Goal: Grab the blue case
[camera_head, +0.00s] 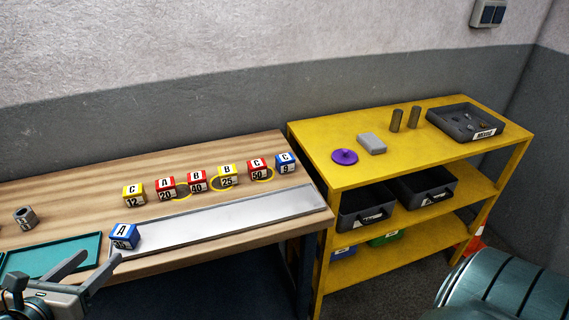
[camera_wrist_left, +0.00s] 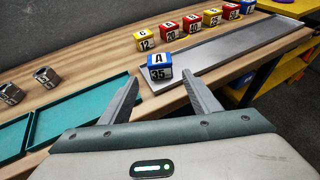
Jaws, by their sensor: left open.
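A blue-topped case marked A 35 (camera_head: 124,236) sits at the left end of the long grey metal tray (camera_head: 220,221) on the wooden bench. It also shows in the left wrist view (camera_wrist_left: 158,68), just beyond the fingertips. A second blue case marked C 9 (camera_head: 285,163) stands at the right end of the row of cases behind the tray. My left gripper (camera_head: 101,256) is open and empty, just in front of the A 35 case, its fingers pointing towards it. In the left wrist view the case lies roughly between the two finger lines (camera_wrist_left: 160,79). My right gripper does not show.
Yellow and red cases (camera_head: 197,181) stand behind the tray, some by yellow rings. A teal tray (camera_head: 60,257) and a metal part (camera_head: 26,218) lie at left. A yellow shelf (camera_head: 350,178) on the right holds a purple disc (camera_head: 344,156), cylinders and bins.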

